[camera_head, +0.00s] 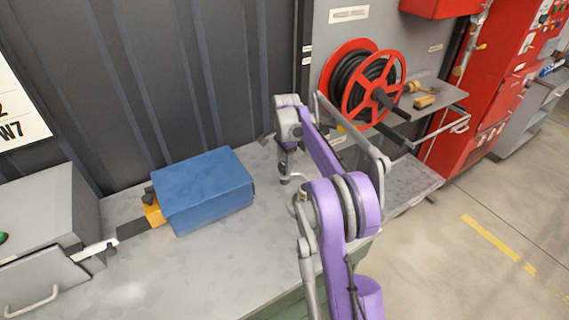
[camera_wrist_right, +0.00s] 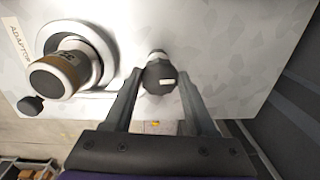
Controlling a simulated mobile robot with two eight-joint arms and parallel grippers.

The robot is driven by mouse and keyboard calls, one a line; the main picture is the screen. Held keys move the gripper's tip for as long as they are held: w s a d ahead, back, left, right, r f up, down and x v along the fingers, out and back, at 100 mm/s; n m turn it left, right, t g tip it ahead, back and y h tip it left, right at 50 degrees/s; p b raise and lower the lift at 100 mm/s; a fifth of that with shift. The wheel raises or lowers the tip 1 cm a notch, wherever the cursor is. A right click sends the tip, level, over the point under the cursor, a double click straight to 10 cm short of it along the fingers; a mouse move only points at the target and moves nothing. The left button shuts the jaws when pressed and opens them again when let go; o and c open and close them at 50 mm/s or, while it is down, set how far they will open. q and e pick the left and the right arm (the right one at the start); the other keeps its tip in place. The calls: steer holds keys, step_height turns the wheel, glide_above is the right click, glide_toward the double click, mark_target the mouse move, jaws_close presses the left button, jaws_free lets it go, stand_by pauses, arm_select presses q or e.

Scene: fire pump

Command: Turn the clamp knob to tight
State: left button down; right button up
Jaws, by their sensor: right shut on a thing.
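The clamp knob (camera_wrist_right: 159,77) is a dark, faceted knob with a small white mark, on a pale metal plate in the right wrist view. My right gripper (camera_wrist_right: 160,73) has one finger on each side of it and is shut on it. I cannot read from the mark whether the knob is tight. In the head view my purple and grey right arm reaches over the bench; its fingertips and the knob cannot be made out there. My left gripper is not in view.
A round fitting with a brown band (camera_wrist_right: 54,75) stands left of the knob, by an adaptor label (camera_wrist_right: 18,40). In the head view, a blue box (camera_head: 205,190) lies on the grey bench (camera_head: 130,275). A red hose reel (camera_head: 375,88) is beyond my arm. Floor is clear at right.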

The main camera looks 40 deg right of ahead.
steer(key=shift+m, duration=0.6)
steer(key=o, duration=1.4)
steer(key=shift+c, duration=0.2)
step_height(320, 180, up, 11)
steer(key=shift+s+p, duration=0.25)
steer(key=shift+p, duration=0.1)
steer(key=shift+a+f, duration=0.1)
